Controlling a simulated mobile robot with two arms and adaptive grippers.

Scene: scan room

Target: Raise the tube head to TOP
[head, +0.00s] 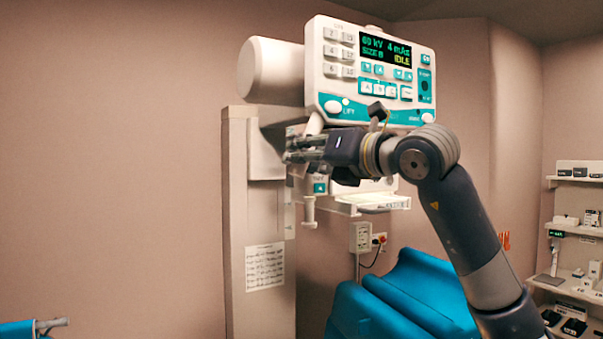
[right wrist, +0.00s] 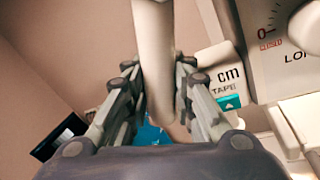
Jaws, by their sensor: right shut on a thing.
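The tube head (head: 276,72) is a white housing high on a pale column (head: 236,230). Its control panel (head: 318,80) faces me, with a green display reading 60 kV, 4 mAs and IDLE. My right gripper (head: 292,152) is just below the panel, beside the column. In the right wrist view my right gripper (right wrist: 158,72) is shut on a pale bar-like handle (right wrist: 153,35), which runs between its two fingers. In the head view the arm and fingers hide most of the grip. My left gripper is not in view.
A blue padded chair (head: 410,290) stands below right of the column. A wall socket (head: 360,238) with a cable is behind it. Shelves (head: 575,228) with small items stand at the right. A printed sheet (head: 265,267) is on the column. The wall left of the column is clear.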

